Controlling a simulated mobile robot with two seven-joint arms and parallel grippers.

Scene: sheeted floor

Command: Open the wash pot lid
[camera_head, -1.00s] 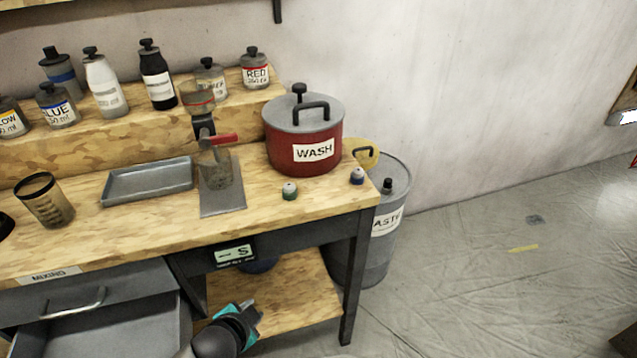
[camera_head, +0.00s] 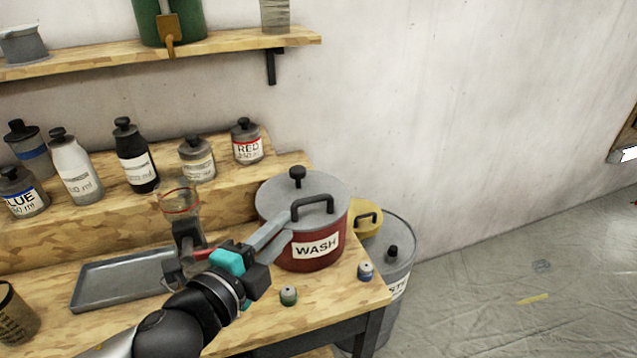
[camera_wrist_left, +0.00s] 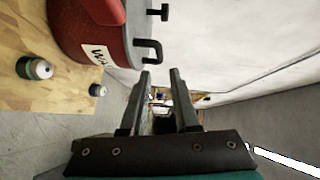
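The red wash pot (camera_head: 318,257) stands at the right end of the bench, with a white WASH label. Its grey lid (camera_head: 270,202) sits shut on top, with a black bar handle (camera_head: 313,206) near the front and a black knob (camera_head: 297,178) at the back. My left gripper (camera_head: 278,230) reaches toward the lid's near side, left of the handle in the head view. In the left wrist view its two fingers (camera_wrist_left: 162,74) are apart with nothing between them. The bar handle (camera_wrist_left: 150,50) is just beyond the fingertips, not between them. My right gripper is out of view.
A stand with a clear cup (camera_head: 180,202) and a grey tray (camera_head: 122,278) are left of the pot. Small jars, one green (camera_head: 288,296) and one blue (camera_head: 365,271), stand in front. A waste drum (camera_head: 398,262) is at the right. Several bottles line the raised step.

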